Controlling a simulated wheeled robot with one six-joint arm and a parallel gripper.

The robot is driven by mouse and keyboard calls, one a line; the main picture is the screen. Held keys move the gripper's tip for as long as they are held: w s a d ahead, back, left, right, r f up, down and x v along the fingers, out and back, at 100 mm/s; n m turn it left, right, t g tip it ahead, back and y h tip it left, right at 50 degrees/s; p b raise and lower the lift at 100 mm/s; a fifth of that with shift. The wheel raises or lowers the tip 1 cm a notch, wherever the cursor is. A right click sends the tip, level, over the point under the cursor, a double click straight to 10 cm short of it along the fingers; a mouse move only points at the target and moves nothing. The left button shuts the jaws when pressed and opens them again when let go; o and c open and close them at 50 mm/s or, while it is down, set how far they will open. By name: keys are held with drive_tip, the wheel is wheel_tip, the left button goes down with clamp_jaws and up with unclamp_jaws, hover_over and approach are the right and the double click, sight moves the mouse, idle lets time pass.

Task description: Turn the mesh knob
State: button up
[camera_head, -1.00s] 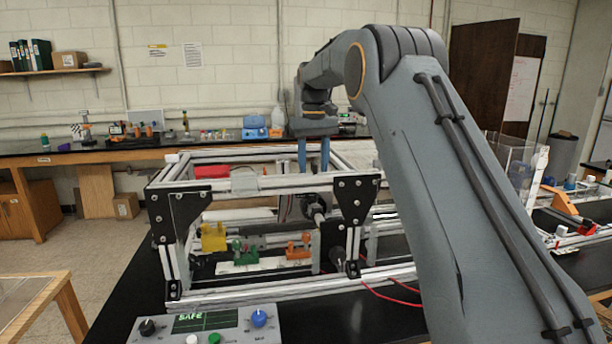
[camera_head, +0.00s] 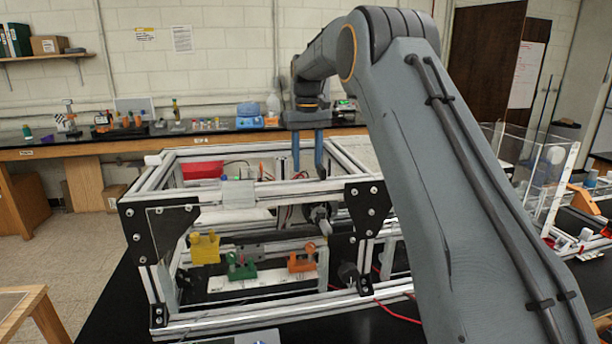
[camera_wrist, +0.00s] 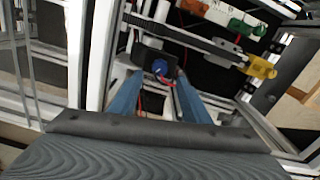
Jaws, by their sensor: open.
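A small round blue knob (camera_wrist: 160,67) shows in the wrist view on a dark block, with its face towards the camera. It appears between my two blue fingers, with a gap on each side. I take it as the mesh knob, but no label can be read. My gripper (camera_wrist: 160,78) is open and empty. In the head view my gripper (camera_head: 308,168) points down over the open top of the extrusion frame (camera_head: 270,192). The blue knob cannot be made out in the head view, and its exact depth below the fingertips cannot be told.
Metal bars surround the opening. Inside are a yellow bracket (camera_head: 204,248), a green part (camera_head: 240,267), an orange part (camera_head: 302,259) and a dark shaft (camera_wrist: 195,37). Red wires (camera_head: 392,312) run at the right. A bench (camera_head: 60,150) stands behind.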

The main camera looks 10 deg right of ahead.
drive_tip(key=shift+f+p, duration=1)
drive_tip(key=shift+f, duration=1.9)
drive_tip(key=shift+c, duration=0.3)
drive_tip(key=c, duration=1)
